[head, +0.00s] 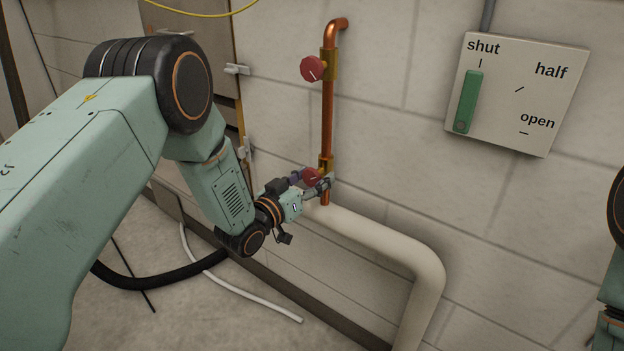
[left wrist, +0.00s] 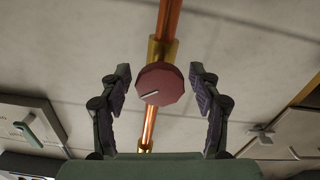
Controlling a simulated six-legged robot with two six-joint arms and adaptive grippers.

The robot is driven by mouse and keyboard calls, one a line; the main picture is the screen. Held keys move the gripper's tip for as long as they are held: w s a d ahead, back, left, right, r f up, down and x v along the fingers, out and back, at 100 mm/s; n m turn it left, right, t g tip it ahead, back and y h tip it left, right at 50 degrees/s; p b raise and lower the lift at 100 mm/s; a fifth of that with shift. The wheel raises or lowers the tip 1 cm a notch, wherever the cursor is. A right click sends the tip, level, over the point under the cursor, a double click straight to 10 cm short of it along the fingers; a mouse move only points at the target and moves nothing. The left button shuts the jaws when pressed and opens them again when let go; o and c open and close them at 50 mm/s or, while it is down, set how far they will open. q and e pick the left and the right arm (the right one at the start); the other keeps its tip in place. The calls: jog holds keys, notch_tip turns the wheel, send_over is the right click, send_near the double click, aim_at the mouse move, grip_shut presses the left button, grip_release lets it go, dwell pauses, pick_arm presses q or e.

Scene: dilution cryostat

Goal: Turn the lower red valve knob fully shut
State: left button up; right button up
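The lower red valve knob (head: 312,175) sits on a brass fitting low on the copper pipe (head: 328,115). In the left wrist view the knob (left wrist: 160,84) is centred between the two fingers, with a white pointer line slanting slightly up to the right. My left gripper (head: 316,183) is at the knob, its fingers on either side. In the wrist view the gripper (left wrist: 160,88) is open, with a visible gap between each finger pad and the knob. An upper red knob (head: 313,68) sits higher on the same pipe. My right gripper is out of view.
A wall panel (head: 517,93) at the upper right has a green lever at "shut", with "half" and "open" marks. A thick white pipe (head: 385,240) bends down right of the lower knob. A dark hose (head: 150,280) and a white cable (head: 245,292) lie on the floor.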

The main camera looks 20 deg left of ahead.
pick_arm(q)
jog(key=c, duration=1)
jog(key=shift+m, duration=0.4)
jog(key=m+p, duration=0.1)
jog(key=m, duration=0.2)
jog(key=shift+p, duration=0.3)
jog(key=m+p, duration=0.1)
jog(key=m, duration=0.3)
jog(key=shift+a+m, duration=0.1)
jog(key=shift+m, duration=0.2)
jog(key=m+p, duration=0.1)
jog(key=m, duration=0.3)
jog(key=shift+p, duration=0.35)
jog(key=shift+m+p, duration=0.45)
jog(key=shift+m, duration=1.45)
